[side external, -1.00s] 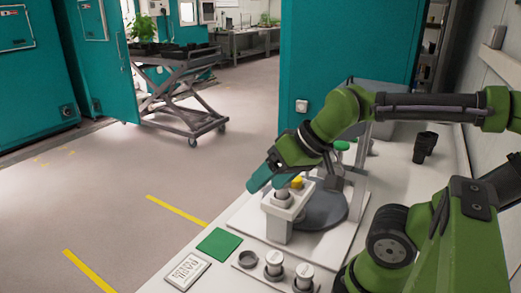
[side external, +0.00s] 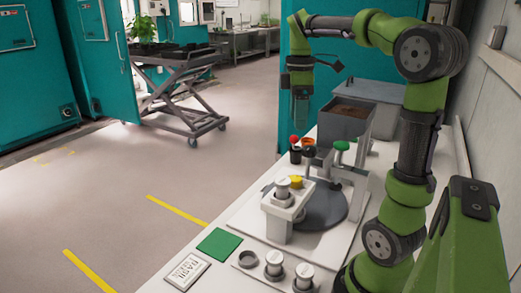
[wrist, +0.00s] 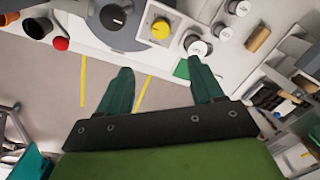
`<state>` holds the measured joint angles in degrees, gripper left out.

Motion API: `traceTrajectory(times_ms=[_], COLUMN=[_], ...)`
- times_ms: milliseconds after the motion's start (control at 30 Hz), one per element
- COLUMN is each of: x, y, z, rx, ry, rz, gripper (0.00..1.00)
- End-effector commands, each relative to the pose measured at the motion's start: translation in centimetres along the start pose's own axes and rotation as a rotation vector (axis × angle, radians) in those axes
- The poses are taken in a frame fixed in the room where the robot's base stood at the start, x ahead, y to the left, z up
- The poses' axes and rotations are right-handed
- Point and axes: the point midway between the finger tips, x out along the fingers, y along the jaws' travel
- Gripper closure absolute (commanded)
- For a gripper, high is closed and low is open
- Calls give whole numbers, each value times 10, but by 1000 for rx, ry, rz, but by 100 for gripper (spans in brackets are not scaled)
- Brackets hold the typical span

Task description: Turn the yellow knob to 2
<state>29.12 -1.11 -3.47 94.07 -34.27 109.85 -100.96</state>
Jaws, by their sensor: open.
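The yellow knob (side external: 296,182) sits on a white housing (side external: 277,228) beside a grey round platform, in the middle of the side external view. In the wrist view the yellow knob (wrist: 160,29) shows near the top, with a dark pointer mark on it. Its scale markings are too small to read. My gripper (side external: 299,122) is raised well above and behind the knob, apart from it. In the wrist view my gripper (wrist: 161,66) has its two teal fingers spread wide with nothing between them.
A grey round platform (side external: 325,208) stands beside the housing, with a green-capped post (side external: 341,146) behind it. Red and orange cups (side external: 308,141) and a soil-filled bin (side external: 345,120) stand farther back. White-topped jars (side external: 303,275) and a green square (side external: 218,243) lie nearer the front.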

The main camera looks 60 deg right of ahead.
Motion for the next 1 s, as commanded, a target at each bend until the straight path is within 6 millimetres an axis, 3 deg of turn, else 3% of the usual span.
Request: traceTrajectory(times_ms=[267, 700, 1000], x=[34, 129, 165], y=[-1, -2, -1], z=[0, -1, -1], rx=[-17, -16, -15], ry=[-1, 0, 2], rz=[-5, -6, -1], gripper=[33, 33, 33])
